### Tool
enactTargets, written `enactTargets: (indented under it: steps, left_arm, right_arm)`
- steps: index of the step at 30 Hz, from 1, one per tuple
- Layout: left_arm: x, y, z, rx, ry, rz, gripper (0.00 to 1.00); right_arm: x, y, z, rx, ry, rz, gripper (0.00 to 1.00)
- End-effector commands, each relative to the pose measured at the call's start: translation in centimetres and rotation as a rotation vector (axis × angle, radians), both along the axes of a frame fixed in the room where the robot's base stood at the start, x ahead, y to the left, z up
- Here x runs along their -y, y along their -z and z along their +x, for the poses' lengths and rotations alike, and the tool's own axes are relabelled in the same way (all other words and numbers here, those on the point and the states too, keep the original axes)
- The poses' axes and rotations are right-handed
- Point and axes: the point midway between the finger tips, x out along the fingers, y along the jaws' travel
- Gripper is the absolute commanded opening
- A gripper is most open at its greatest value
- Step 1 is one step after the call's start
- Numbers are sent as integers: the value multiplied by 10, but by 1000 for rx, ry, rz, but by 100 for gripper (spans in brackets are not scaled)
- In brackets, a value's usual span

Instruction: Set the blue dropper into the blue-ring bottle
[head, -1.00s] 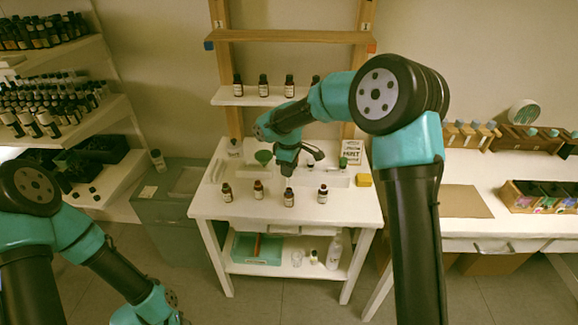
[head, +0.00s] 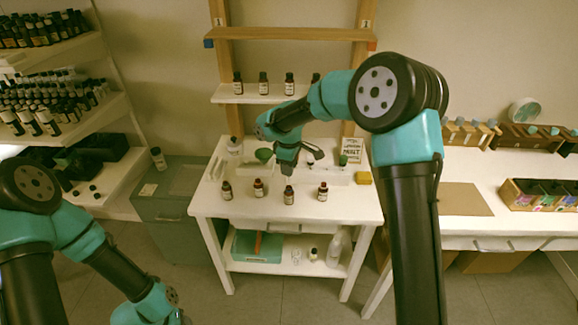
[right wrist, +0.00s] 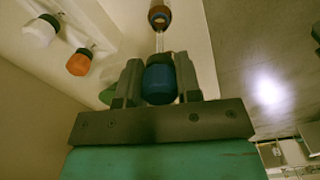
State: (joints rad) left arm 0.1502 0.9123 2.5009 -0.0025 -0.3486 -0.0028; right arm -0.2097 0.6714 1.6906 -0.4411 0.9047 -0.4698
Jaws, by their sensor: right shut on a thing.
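My right gripper (right wrist: 159,84) is shut on the blue dropper (right wrist: 160,82), whose blue bulb sits between the two fingers. Its clear glass tube points away from the gripper toward an amber bottle (right wrist: 159,20) with a dark bluish ring around its neck. I cannot tell whether the tube tip is inside the mouth or just short of it. In the head view, my right gripper (head: 287,170) is just above the third bottle (head: 289,196) in the front row on the white table. The dropper is hard to make out there. My left arm is at the lower left; its fingers are out of frame.
Other bottles (head: 227,192) (head: 258,189) (head: 322,192) stand beside the third one. White (right wrist: 40,32) and orange (right wrist: 80,62) droppers show in the right wrist view. A green funnel (head: 263,154) and a yellow block (head: 364,178) are on the table.

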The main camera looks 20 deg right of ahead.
Motion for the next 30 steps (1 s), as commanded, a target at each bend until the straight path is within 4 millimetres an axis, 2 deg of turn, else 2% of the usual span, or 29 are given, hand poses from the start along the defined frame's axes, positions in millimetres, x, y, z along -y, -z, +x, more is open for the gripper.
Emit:
enactTargets:
  steps: [30]
  left_arm:
    - [0,0,0,0,0,0,43]
  right_arm:
    - [0,27,0,-1,0,-1,26]
